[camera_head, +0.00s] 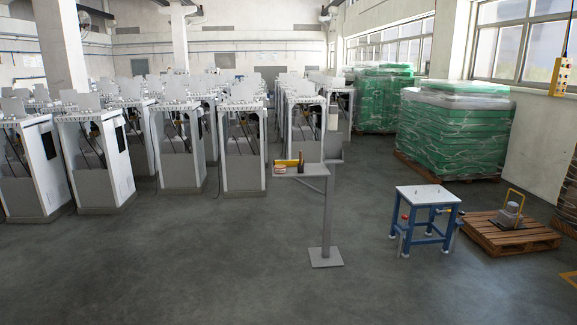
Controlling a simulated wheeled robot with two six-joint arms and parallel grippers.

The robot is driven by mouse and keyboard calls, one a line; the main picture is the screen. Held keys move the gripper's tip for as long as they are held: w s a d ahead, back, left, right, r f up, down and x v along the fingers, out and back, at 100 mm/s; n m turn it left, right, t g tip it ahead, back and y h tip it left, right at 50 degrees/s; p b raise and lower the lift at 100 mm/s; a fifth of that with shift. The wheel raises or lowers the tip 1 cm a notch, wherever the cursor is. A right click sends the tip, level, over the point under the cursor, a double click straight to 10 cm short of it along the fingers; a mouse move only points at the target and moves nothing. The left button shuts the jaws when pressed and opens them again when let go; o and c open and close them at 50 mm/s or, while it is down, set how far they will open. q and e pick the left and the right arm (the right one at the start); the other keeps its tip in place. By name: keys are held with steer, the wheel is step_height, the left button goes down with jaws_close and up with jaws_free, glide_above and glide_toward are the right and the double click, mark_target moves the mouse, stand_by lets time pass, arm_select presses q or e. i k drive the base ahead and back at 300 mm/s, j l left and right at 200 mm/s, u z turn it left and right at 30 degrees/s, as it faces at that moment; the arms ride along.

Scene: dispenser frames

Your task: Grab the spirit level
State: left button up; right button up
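A small yellow bar (287,163), which looks like the spirit level, lies on the shelf of a grey post stand (326,220) near the middle of the view. It is small and far off, so its details are hard to tell. A dark upright item (301,161) stands at its right end. A small red and white item (281,171) sits in front of its left part. Neither of my grippers is in view.
A blue-framed table with a white top (428,195) stands at the right. Beside it is a wooden pallet (490,237) bearing a grey device with a yellow handle (510,212). White machine cabinets (240,150) fill the left and back. The grey floor in front is clear.

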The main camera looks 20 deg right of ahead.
mark_target(287, 162)
steer(key=i+j+z, duration=0.1)
steer(key=i+z, duration=0.2)
steer(key=i, duration=2.05)
steer(key=i+j+z, duration=0.15)
steer(key=i+z, duration=0.25)
steer(key=i+j+z, duration=0.45)
steer(key=i, duration=0.15)
steer(key=i+j+z, duration=0.4)
steer(key=i+l, duration=0.05)
